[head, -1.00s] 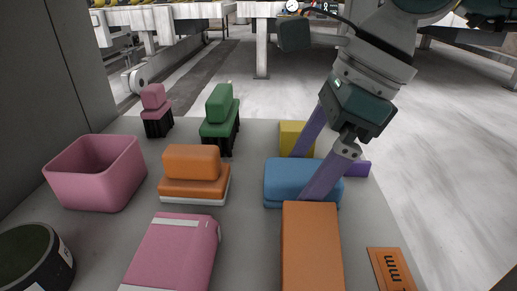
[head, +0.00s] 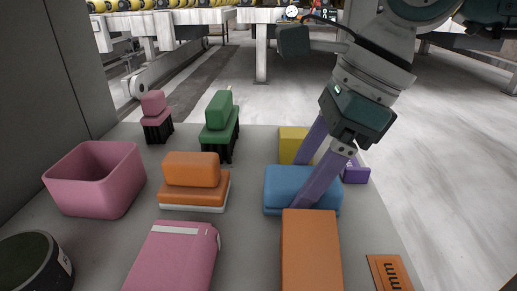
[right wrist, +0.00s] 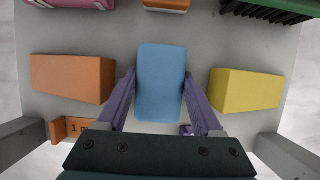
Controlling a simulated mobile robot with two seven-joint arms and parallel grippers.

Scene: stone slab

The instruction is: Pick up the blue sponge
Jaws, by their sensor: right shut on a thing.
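The blue sponge (head: 283,187) is a rounded block on the right half of the grey slab in the head view. My right gripper (head: 301,182) comes down from the upper right with its purple fingers on either side of it. In the right wrist view the blue sponge (right wrist: 160,80) lies between the fingers of my right gripper (right wrist: 160,84), which are shut on its sides. I cannot tell any gap under the sponge. My left gripper is not in view.
On the grey slab (head: 245,250), an orange block (head: 310,250) stands in front of the sponge and a yellow block (head: 292,144) behind it. A purple item (head: 356,173) is to its right. An orange sponge-like stack (head: 192,170) and a pink bin (head: 95,185) are left.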

